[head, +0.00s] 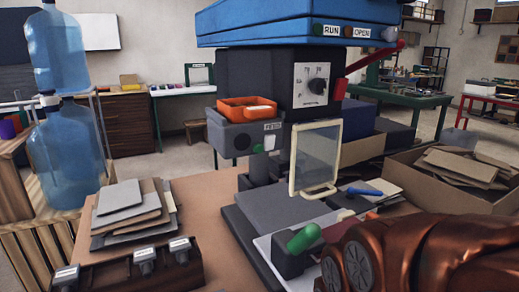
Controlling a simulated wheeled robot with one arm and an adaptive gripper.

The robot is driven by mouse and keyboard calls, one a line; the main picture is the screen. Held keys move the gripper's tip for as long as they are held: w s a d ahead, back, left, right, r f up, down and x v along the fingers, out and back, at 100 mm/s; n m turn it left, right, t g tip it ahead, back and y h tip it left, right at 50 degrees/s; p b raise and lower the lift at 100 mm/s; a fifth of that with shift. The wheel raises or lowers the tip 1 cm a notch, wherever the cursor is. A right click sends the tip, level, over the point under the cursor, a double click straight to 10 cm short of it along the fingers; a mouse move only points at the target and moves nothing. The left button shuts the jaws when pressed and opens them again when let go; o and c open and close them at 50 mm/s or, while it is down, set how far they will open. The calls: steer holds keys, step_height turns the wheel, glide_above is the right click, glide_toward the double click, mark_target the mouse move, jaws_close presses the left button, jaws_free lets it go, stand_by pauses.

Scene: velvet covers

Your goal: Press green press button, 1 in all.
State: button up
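A small green button (258,148) sits on the front of a grey control box (232,139), beside a white part and under a small white label that I cannot read for sure. A second green button (318,29) sits left of the RUN label on the blue top of the machine. I cannot tell from the labels alone which is the press button. A glossy copper-coloured form fills the lower right, well apart from both buttons. No gripper fingers can be made out.
An orange tray (247,110) lies on the control box. A clear framed guard (316,158) and a green-handled part (304,238) stand in front of the machine. Stacked sheets (130,208) lie left, a cardboard box (424,188) right. A red lever (376,57) sticks out right.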

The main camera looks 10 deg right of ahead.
jaws_close()
stand_by(1.4)
